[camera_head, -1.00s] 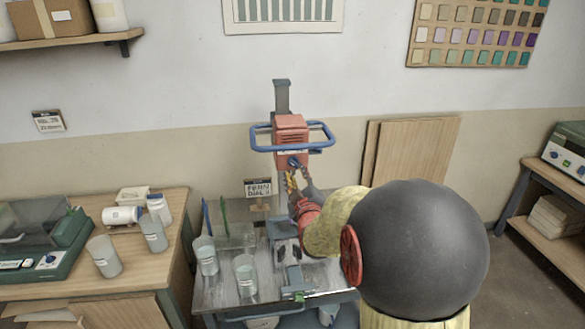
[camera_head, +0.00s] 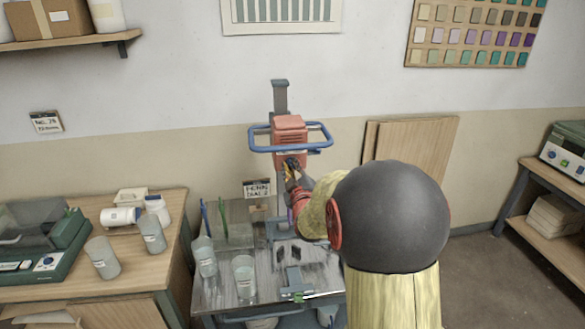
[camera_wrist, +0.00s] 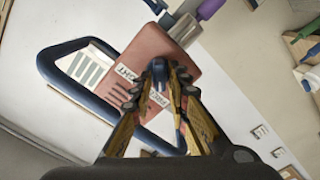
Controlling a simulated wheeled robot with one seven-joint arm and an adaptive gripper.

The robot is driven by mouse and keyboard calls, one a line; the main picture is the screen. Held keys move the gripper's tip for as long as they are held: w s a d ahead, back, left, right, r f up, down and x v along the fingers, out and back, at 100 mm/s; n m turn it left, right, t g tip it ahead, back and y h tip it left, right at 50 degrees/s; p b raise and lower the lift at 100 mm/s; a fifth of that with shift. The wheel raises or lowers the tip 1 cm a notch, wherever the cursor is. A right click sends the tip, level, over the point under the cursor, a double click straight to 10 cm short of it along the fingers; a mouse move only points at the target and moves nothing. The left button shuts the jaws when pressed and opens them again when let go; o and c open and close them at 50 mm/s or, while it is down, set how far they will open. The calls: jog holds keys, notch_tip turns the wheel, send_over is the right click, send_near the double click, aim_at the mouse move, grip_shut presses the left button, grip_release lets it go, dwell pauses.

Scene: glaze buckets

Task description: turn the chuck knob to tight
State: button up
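The chuck knob (camera_wrist: 158,72) is small and dark blue, on the face of the red mixer head (camera_head: 290,128), which also shows in the wrist view (camera_wrist: 130,62). White labels flank the knob in the wrist view; one seems to read TIGHT. My gripper (camera_head: 291,166) is at the lower front of the mixer head and hides the knob in the head view. In the wrist view my gripper's (camera_wrist: 160,84) two yellow-and-black fingers lie on either side of the knob, tips close to it. I cannot tell whether they press on it.
A blue guard loop (camera_head: 262,148) surrounds the mixer head, which stands on a grey column (camera_head: 281,98). Cups (camera_head: 245,278) and a small sign (camera_head: 257,188) are on the bench below. A wooden table (camera_head: 165,235) with bottles is at left. Boards (camera_head: 420,150) lean on the wall at right.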

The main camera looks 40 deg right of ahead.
grip_shut()
jog(key=shift+b, duration=0.4)
jog(key=m+b, duration=0.4)
jog(key=shift+d+f, duration=0.1)
jog(key=shift+f, duration=0.05)
jog(key=m+b, duration=0.4)
jog(key=shift+s, duration=0.1)
jog(key=m+b, duration=0.2)
jog(key=m, duration=0.3)
jog(key=shift+d+b, duration=0.15)
jog(key=shift+b, duration=0.25)
jog(key=m+b, duration=0.1)
jog(key=m, duration=0.3)
jog(key=shift+s+m+b, duration=0.1)
jog(key=shift+m+b, duration=0.25)
jog(key=shift+m, duration=0.05)
jog(key=shift+o, duration=2)
grip_release()
